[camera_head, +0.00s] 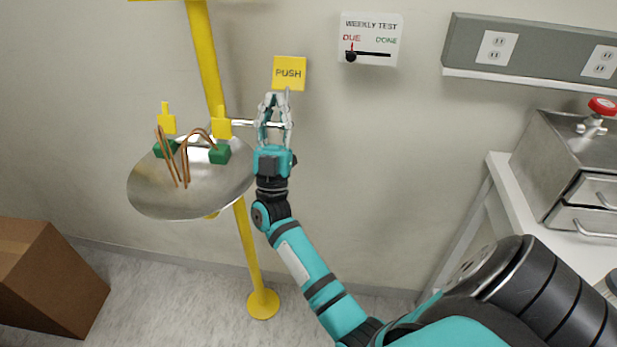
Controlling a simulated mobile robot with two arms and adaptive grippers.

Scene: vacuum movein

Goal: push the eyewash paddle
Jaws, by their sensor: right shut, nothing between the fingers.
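The eyewash station has a steel bowl (150,198) on a yellow pole (249,255), with two green nozzle heads (219,154) and copper-coloured curved lines in it. A yellow paddle marked PUSH (289,73) stands at the right of the bowl, in front of the wall. A metal rod (242,122) runs from the bowl's right side behind my gripper. My right gripper (274,97) is shut and empty, pointing up, with its tips at the paddle's lower left edge in the picture. I cannot tell whether they touch it. My left gripper is not in view.
A weekly test sign (370,40) with a black slider at DUE is on the wall. An outlet strip (540,52) is at upper right. A steel unit with drawers (571,165) and a red knob stands on a white table at right. A cardboard box (48,275) is at lower left.

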